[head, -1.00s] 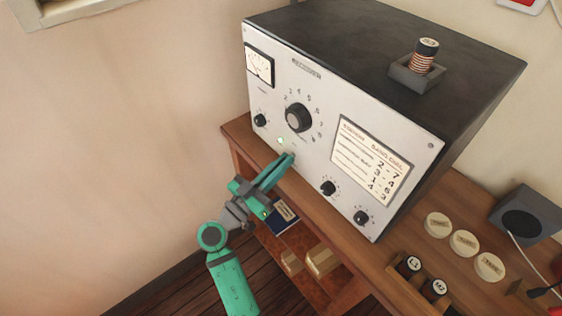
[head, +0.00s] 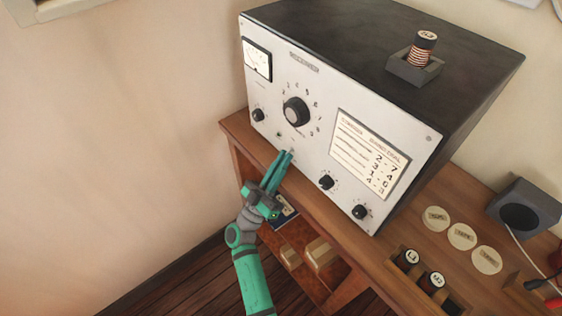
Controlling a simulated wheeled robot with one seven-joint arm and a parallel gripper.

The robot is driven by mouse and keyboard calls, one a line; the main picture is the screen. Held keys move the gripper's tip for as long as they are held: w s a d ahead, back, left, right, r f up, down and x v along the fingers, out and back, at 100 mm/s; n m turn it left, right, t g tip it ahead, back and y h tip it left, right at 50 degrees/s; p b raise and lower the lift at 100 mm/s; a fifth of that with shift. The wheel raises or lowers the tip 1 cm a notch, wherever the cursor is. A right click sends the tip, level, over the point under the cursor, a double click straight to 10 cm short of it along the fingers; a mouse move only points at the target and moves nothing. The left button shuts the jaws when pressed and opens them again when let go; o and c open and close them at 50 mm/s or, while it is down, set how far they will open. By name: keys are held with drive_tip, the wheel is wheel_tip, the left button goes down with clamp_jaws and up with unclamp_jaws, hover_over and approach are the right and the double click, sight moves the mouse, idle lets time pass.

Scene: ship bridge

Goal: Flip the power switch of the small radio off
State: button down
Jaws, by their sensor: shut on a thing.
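The radio (head: 300,72) is a black box with a pale front panel, standing on a wooden desk. Its front has a meter, a large dial, small knobs and a printed card. The indicator lamp (head: 279,135) below the large dial is dark. My green gripper (head: 288,155) is at the lower edge of the panel, below and right of the lamp. Its fingers are close together and shut on the power switch, which their tips hide. The switch's position cannot be seen.
A coil (head: 423,50) sits in a socket on top of the radio. More coils (head: 420,268), round pale discs (head: 461,236) and a grey speaker-like box (head: 525,207) are on the desk at the right. A shelf below holds small boxes (head: 318,254). Floor and wall at left are clear.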

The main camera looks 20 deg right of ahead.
drive_tip(key=c, duration=1.9)
unclamp_jaws()
drive_tip(key=shift+d, duration=0.1)
drive_tip(key=shift+s+a+f, duration=0.15)
drive_tip(key=shift+a+f, duration=0.15)
drive_tip(key=shift+a, duration=0.15)
drive_tip(key=v, duration=1)
drive_tip(key=shift+d, duration=0.1)
